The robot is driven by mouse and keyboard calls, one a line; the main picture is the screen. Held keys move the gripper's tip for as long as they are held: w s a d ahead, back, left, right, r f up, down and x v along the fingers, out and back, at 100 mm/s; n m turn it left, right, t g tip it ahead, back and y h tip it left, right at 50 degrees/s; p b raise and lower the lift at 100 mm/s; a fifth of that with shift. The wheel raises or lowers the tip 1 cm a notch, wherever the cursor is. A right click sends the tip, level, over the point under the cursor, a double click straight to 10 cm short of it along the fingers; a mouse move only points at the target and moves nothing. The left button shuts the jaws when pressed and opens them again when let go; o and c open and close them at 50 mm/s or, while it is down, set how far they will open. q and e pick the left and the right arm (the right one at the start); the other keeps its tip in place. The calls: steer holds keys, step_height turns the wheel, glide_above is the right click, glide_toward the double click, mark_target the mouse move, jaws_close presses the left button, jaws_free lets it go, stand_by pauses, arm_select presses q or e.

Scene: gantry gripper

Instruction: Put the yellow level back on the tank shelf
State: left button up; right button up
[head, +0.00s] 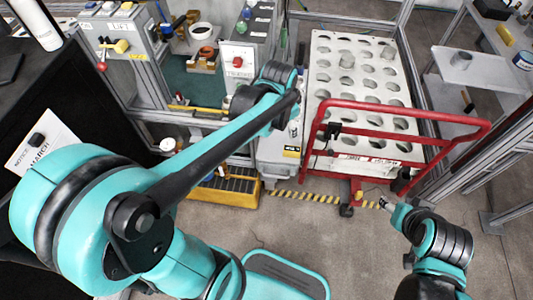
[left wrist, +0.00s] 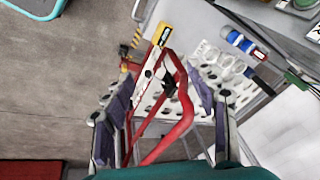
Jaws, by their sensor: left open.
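A long yellow bar (head: 198,108), which looks like the level, lies along the front edge of the green-floored tank shelf (head: 205,88) in the head view; its details are too small to read. My left arm reaches across to the right of that shelf. My left gripper (left wrist: 168,112) is open in the left wrist view, with nothing visibly held between its fingers. In the head view it is mostly hidden behind its wrist. My right gripper (head: 388,204) is low at the right, in front of the red cart frame, and its fingers are too small to judge.
A red cart frame (head: 400,110) stands before a white perforated rack (head: 350,75); the frame also shows in the left wrist view (left wrist: 182,100). A yellow bin (head: 228,190) sits on the floor. A grey table (head: 480,68) is at right. Bare floor lies below the rack.

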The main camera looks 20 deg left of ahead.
arm_select(q)
steer(key=s+r+n+t, duration=0.2)
steer(key=s+n, duration=0.5)
steer(key=s, duration=0.7)
steer(key=shift+t, duration=0.8)
